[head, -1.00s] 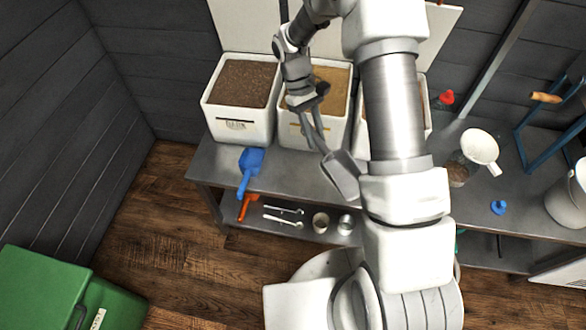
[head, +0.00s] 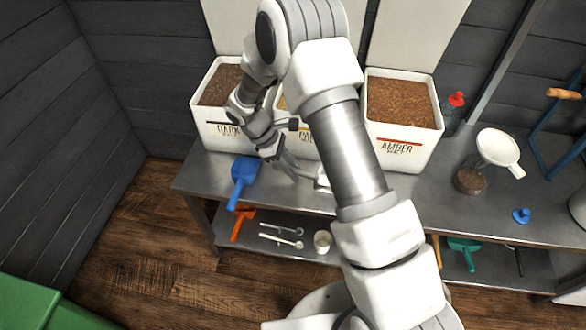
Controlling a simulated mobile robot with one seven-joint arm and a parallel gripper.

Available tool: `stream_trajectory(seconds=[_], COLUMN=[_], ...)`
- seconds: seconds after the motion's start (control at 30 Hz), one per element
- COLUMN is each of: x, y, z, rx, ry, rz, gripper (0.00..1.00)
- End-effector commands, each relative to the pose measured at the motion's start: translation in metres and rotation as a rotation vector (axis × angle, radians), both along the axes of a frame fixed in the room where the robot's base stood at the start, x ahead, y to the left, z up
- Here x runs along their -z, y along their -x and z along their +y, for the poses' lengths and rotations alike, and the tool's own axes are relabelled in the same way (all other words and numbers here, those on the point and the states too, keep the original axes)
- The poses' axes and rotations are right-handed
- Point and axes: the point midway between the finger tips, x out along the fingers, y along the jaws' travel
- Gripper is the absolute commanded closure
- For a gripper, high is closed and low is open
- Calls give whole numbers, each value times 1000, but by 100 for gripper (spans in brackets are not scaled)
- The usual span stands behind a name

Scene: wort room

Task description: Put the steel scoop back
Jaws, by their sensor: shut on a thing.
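My gripper (head: 272,152) is shut on the steel scoop (head: 321,180), low in front of the dark and middle bins. The scoop points to the right from the jaws, just above or at the steel table top (head: 290,193); I cannot tell whether it touches. My arm hides part of it. The dark bin (head: 215,133) is behind and left of the gripper. The middle bin (head: 304,146) is mostly hidden by my arm. The amber bin (head: 399,150) stands open to the right, full of brown grain.
A blue scoop (head: 243,172) lies at the table's front left, close to my gripper. A jug with a white funnel (head: 497,148) and a blue stopper (head: 521,215) stand right. An orange scoop (head: 240,226), spoons (head: 282,240) and a cup (head: 322,240) are on the lower shelf.

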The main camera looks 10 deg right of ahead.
Motion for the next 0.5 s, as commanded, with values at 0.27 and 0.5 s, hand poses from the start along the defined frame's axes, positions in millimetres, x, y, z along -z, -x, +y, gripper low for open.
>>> stream_trajectory(seconds=[0.27, 0.5], x=[31, 50], y=[0, 0], z=[0, 0], rx=[2, 3], ry=[0, -1], rz=[-1, -1], gripper=[100, 100])
